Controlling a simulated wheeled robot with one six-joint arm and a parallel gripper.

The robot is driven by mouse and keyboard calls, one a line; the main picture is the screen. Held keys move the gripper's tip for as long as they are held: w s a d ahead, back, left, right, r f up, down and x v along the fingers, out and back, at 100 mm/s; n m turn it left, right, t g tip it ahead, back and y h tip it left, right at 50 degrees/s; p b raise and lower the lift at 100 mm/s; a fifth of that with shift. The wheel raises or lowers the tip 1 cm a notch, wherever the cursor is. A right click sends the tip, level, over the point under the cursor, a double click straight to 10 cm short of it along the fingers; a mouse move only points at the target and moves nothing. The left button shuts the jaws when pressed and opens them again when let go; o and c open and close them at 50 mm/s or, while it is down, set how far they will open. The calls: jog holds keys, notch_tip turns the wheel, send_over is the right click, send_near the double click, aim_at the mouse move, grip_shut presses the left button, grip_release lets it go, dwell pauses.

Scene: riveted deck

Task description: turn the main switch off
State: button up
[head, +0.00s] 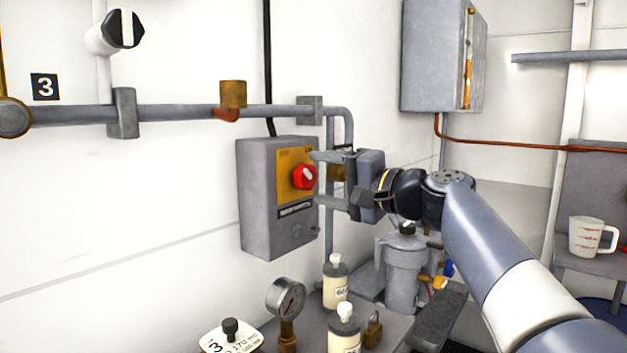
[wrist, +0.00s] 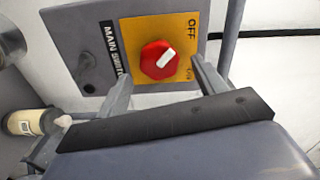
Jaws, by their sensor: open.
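The main switch is a red rotary knob (head: 303,177) with a white pointer on a yellow plate (head: 284,160), on the front of a grey wall box (head: 262,215). In the wrist view the knob (wrist: 159,60) sits beyond and between the fingers, and the white pointer is slanted. The plate reads OFF at one corner, and a dark label reads MAIN SWITCH. My gripper (head: 318,178) is open in front of the knob, its fingers spread above and below it in the head view. The wrist view shows my gripper (wrist: 160,82) empty. Contact with the knob cannot be made out.
Grey pipes (head: 175,112) run along the wall above and beside the box. Below stand a pressure gauge (head: 286,298), pale bottles (head: 336,283) and a grey filter housing (head: 405,270). A second grey cabinet (head: 436,55) hangs at upper right.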

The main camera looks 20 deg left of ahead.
aim_at(313, 177)
jog(key=v, duration=0.7)
jog(key=x, duration=1)
jog(key=shift+w+a+p, duration=0.15)
jog(key=shift+a+p, duration=0.1)
jog(key=shift+p, duration=0.05)
jog(key=shift+m, duration=0.3)
